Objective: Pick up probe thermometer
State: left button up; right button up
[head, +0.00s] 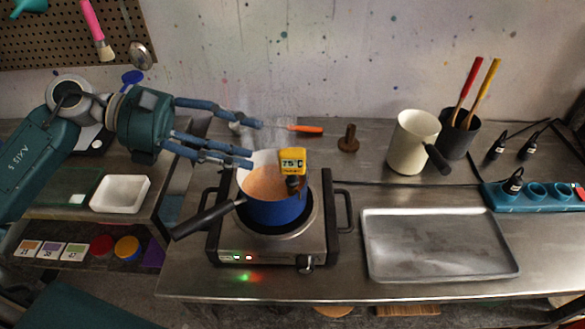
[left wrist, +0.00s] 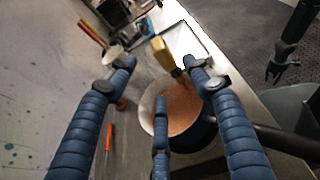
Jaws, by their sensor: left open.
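The probe thermometer (head: 292,160) has a yellow head with a display reading 75 °C. It stands at the right rim of a blue pot (head: 272,210) of orange-brown liquid, its lower end hidden. In the left wrist view the yellow thermometer (left wrist: 163,52) shows beyond and between my fingertips. My left gripper (head: 256,144) is open and empty, its fingers pointing right, just left of the thermometer and near the pot's back rim. Its spread fingers (left wrist: 160,75) fill the left wrist view. My right gripper (left wrist: 275,70) seems to hang far off at right; its jaws are too small to judge.
The pot sits on a hot plate (head: 233,243), its dark handle (head: 205,220) pointing left. An orange-handled tool (head: 305,129) lies behind. A metal tray (head: 440,245), cream jug (head: 412,145) and dark tool cup (head: 456,138) stand to the right. Steam rises from the pot.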

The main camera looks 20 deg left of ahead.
aim_at(282, 148)
pick_arm(q)
jog(key=p+x, duration=0.1)
jog(key=x, duration=0.1)
jog(key=r+p+x, duration=0.1)
jog(key=p+x, duration=0.2)
jog(key=x, duration=0.2)
jog(key=shift+d+r+p, duration=0.1)
jog(key=shift+d+p, duration=0.25)
jog(key=shift+f+x, duration=0.2)
jog(key=shift+x, duration=0.75)
jog(key=shift+f, duration=0.2)
pick_arm(e)
jog(key=r, duration=0.4)
jog(key=d+r, duration=0.1)
jog(key=shift+r, duration=0.4)
pick_arm(q)
jog(key=c, duration=1.2)
pick_arm(e)
jog(key=shift+a, duration=0.4)
